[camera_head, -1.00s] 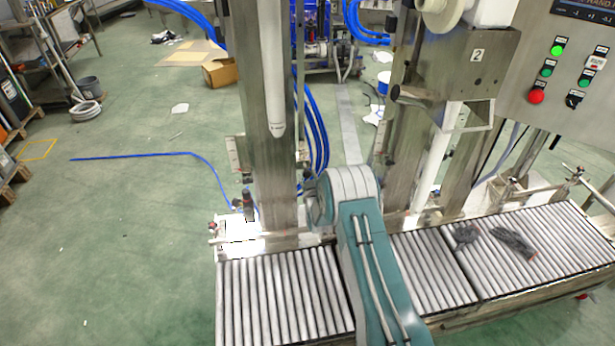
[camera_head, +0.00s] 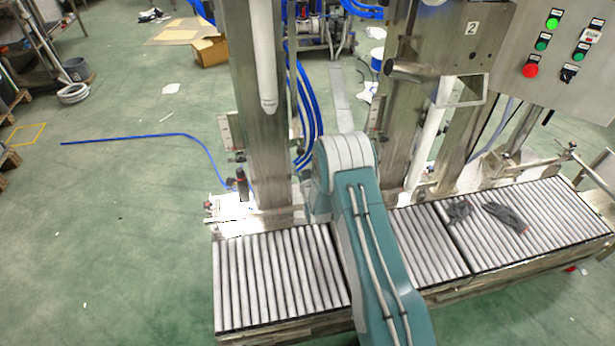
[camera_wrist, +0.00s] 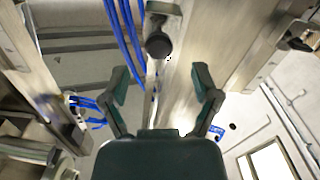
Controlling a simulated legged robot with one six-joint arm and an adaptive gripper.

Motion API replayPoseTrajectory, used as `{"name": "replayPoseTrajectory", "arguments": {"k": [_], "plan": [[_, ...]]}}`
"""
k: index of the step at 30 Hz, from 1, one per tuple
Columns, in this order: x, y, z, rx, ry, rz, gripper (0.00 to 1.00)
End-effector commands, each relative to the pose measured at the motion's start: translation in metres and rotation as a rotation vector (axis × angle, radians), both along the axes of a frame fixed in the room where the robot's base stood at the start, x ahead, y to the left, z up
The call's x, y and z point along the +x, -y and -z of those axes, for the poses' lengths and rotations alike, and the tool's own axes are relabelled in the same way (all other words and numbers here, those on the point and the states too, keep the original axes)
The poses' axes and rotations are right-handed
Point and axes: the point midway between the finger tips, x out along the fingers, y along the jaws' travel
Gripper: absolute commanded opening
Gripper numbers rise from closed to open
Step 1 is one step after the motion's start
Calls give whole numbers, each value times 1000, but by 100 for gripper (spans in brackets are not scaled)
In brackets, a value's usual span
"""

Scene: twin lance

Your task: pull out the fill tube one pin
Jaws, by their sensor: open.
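A white fill tube (camera_head: 265,65) hangs along the left steel column in the head view. In the wrist view a round black knob (camera_wrist: 158,46) sits on a metal bracket at the top middle; it looks like a pin's head, but I cannot tell for certain. My gripper (camera_wrist: 160,82) is open and empty, its two dark green fingers spread apart. The knob is beyond and a little above the gap between the fingertips, apart from both. In the head view my arm's upper link hides the gripper.
A roller conveyor (camera_head: 280,275) runs across the front, with dark gloves (camera_head: 506,216) on its right part. A second tube (camera_head: 428,145) and the control panel (camera_head: 565,50) stand right. Blue hoses (camera_wrist: 126,40) pass left of the knob. Green floor at left is mostly clear.

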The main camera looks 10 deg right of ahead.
Motion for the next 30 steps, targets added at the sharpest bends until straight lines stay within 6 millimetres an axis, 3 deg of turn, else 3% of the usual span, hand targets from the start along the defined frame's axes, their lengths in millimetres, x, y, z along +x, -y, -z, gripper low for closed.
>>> {"name": "replayPoseTrajectory", "arguments": {"k": [6, 12, 30], "plan": [[-41, -1, 1, 0, -3, 0, 79], [-65, -1, 1, -1, -1, -1, 79], [-68, -1, -1, 0, -2, -1, 79]]}}
